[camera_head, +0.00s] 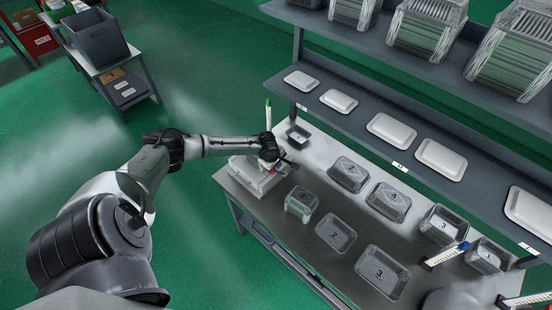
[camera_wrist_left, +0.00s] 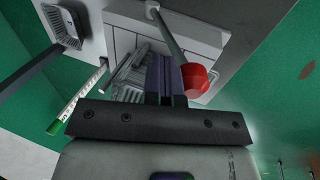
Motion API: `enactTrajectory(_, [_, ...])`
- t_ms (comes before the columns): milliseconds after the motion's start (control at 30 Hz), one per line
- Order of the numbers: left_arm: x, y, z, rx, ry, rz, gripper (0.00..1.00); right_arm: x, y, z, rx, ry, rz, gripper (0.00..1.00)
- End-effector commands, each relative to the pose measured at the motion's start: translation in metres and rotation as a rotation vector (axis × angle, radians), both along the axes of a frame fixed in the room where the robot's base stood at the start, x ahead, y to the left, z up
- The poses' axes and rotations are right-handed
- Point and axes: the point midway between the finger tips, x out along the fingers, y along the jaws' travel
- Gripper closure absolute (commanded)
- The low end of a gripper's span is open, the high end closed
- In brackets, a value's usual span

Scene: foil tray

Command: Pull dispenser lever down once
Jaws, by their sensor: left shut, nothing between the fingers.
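The white dispenser (camera_head: 256,181) stands at the left end of the metal table, partly hidden by my left arm. In the left wrist view the dispenser body (camera_wrist_left: 205,35) fills the upper middle. Its lever (camera_wrist_left: 170,32) is a grey rod ending in a red knob (camera_wrist_left: 195,78). My left gripper (camera_head: 285,162) is over the dispenser; in the wrist view its shut, empty fingers (camera_wrist_left: 172,62) are just left of the knob, overlapping it in the picture. I cannot tell whether they touch. My right gripper is not in view.
Several numbered clear trays, one of them a tray (camera_head: 383,272) marked 3, cover the table to the right. A small dark tray (camera_head: 298,134) is behind the dispenser. A shelf rack (camera_head: 380,133) with white lids overhangs the back edge. Green floor is open at the left.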

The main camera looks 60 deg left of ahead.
Motion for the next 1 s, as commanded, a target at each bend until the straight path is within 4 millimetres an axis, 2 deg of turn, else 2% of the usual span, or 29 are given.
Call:
enactTrajectory(100, [-0.006,-0.002,-0.002,-0.002,0.002,0.001,1.00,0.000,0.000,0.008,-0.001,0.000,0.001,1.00])
enactTrajectory(733, [-0.011,-0.004,-0.006,-0.001,0.002,0.000,1.00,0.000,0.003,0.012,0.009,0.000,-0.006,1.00])
enactTrajectory(1000, [-0.023,-0.008,-0.016,-0.002,0.005,0.001,1.00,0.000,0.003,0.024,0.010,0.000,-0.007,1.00])
